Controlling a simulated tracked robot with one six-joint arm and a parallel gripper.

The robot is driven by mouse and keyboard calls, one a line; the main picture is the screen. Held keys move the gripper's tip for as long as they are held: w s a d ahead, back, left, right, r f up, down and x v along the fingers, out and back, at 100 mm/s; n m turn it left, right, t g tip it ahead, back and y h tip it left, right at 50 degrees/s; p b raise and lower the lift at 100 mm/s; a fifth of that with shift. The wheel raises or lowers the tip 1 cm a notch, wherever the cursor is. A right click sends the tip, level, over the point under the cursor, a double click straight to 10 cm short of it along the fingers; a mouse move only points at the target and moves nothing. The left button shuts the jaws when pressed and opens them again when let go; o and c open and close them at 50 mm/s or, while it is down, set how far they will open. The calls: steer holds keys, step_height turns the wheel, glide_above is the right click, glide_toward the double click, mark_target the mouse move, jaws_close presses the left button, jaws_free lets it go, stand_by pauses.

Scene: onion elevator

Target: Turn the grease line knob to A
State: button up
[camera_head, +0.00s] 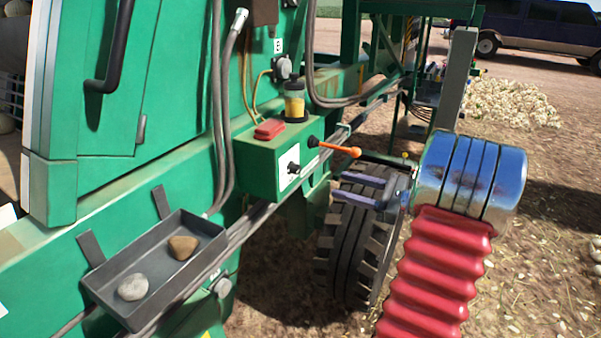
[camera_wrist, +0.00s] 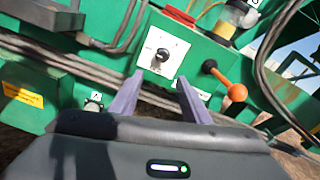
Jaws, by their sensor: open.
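The grease line knob (camera_wrist: 163,54) is a small dark knob on a white plate, on the front of a green box. In the head view the knob (camera_head: 293,168) sticks out from the box's near face. My gripper (camera_wrist: 157,82) is open, its two purple-grey fingers pointing toward the plate with nothing between them. In the head view my gripper (camera_head: 338,190) is apart from the knob, to its right. The lettering around the knob is too small to read, so its setting cannot be told. A tag marked A (camera_wrist: 95,97) sits at lower left in the wrist view.
An orange-handled lever (camera_head: 338,149) juts from the box close to my gripper. A yellow grease cup (camera_head: 295,102) and red item (camera_head: 269,129) sit on top. A grey tray (camera_head: 160,270) with two stones hangs at lower left. A tyre (camera_head: 352,246) stands below.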

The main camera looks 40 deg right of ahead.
mark_target(298, 171)
steer(key=shift+r, duration=0.4)
steer(key=shift+w, duration=0.1)
steer(key=x, duration=1.3)
steer(key=shift+w+r, duration=0.1)
steer(key=shift+w, duration=0.3)
steer(key=shift+c, duration=0.5)
steer(key=shift+a, duration=0.1)
steer(key=c, duration=0.9)
steer(key=shift+a, duration=0.35)
steer(key=shift+c, duration=0.2)
steer(key=shift+d+m, duration=0.25)
steer(key=shift+m, duration=0.05)
